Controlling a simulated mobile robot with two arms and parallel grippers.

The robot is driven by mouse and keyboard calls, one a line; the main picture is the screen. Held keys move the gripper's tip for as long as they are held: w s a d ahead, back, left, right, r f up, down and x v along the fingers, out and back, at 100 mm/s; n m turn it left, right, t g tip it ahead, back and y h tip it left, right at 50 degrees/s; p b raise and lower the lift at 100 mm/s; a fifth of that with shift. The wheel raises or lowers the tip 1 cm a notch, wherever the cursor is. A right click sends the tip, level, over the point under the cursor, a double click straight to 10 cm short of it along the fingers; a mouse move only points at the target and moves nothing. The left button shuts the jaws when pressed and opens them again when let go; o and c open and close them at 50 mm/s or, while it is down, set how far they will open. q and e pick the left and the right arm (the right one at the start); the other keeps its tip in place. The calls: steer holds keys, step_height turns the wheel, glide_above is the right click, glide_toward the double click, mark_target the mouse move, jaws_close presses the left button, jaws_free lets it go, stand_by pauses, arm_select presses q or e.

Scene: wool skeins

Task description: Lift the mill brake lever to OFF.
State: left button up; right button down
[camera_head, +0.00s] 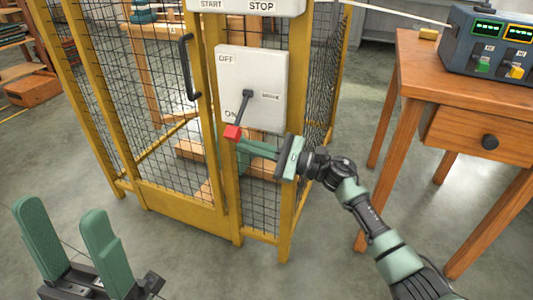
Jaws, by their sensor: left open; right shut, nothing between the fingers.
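The mill brake lever is a dark rod (242,108) with a red knob (233,132) at its lower end. My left gripper (70,228) is open and empty at the lower left, well away from the panel.
The panel is on a yellow cage frame (212,120) with black mesh and a dark door handle (188,68). A START/STOP panel (240,5) is above. A wooden table (420,75) with a control box (495,45) stands at right. The floor in front is clear.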

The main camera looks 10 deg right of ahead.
mark_target(240, 115)
steer(key=shift+s+a+r, duration=0.15)
steer(key=shift+s+r, duration=0.25)
steer(key=shift+r, duration=0.2)
steer(key=shift+s+a+r, duration=0.15)
steer(key=shift+s+r, duration=0.25)
steer(key=shift+r, duration=0.2)
steer(key=shift+r, duration=0.1)
